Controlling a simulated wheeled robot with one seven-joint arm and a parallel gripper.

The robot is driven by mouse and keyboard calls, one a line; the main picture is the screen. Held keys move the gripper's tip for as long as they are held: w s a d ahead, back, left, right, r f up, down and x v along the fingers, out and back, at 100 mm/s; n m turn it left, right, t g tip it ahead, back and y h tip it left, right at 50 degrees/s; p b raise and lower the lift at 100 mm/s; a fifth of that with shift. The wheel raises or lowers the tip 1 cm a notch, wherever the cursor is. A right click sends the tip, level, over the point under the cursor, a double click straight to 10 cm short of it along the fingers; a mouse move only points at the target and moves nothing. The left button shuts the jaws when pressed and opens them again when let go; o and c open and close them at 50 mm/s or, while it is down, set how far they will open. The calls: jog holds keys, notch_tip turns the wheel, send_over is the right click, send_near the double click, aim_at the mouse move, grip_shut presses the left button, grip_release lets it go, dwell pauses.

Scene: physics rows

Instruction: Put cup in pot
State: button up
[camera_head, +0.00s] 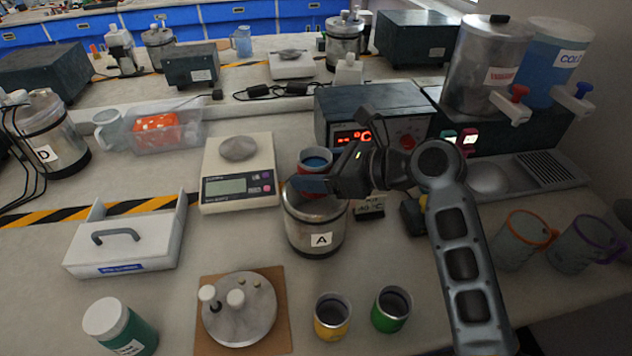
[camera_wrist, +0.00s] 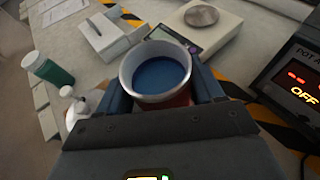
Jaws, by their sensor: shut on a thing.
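My gripper (camera_head: 312,184) is shut on a red cup (camera_head: 314,168) with a pale rim and blue inside. The cup is upright between the two fingers in the wrist view (camera_wrist: 157,72). The steel pot (camera_head: 315,235) labelled A stands on the bench without its lid, and the cup and gripper are at its top opening. My fingers hide part of the cup and the pot's mouth. I cannot tell whether the cup's base is above or inside the rim.
The lid (camera_head: 239,310) lies on a brown board in front. Yellow (camera_head: 331,318) and green (camera_head: 391,310) cups stand front right. A scale (camera_head: 238,187) is left of the pot, a heater box (camera_head: 375,108) behind, and a white tray (camera_head: 125,243) far left.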

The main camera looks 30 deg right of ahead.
jog(key=shift+f, duration=1.8)
jog(key=shift+f, duration=0.15)
jog(key=shift+f, duration=0.3)
jog(key=shift+f, duration=0.1)
jog(key=o, duration=1)
jog(key=shift+c, duration=0.2)
jog(key=r+v, duration=0.1)
jog(key=v, duration=1.1)
